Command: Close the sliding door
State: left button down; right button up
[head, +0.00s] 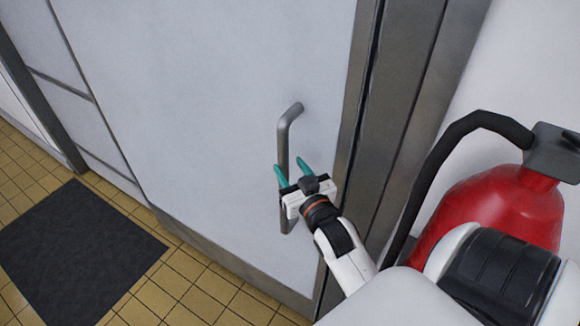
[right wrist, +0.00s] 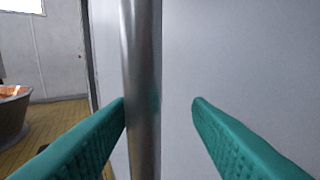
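The sliding door (head: 215,90) is a large pale grey panel filling the middle of the head view. Its vertical metal bar handle (head: 284,145) stands near the door's right edge. The handle also shows as a grey bar in the right wrist view (right wrist: 143,80). My right gripper (head: 292,170) is at the handle, its teal fingers apart. In the right wrist view the bar stands between the fingers, close to the left finger; I cannot tell if they touch. The lower handle is partly hidden by my gripper. My left gripper is not in view.
A red fire extinguisher (head: 490,205) with a black hose is at the right, close to my right arm. A dark metal door frame (head: 385,130) runs along the door's right edge. A dark mat (head: 75,260) lies on the yellow tiled floor. A copper vat (right wrist: 12,110) shows at left.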

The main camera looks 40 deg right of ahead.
jog(key=shift+s+d+f, duration=0.1)
jog(key=shift+f, duration=0.1)
dwell(0.5)
jog(key=b+v, duration=0.3)
jog(key=v, duration=0.9)
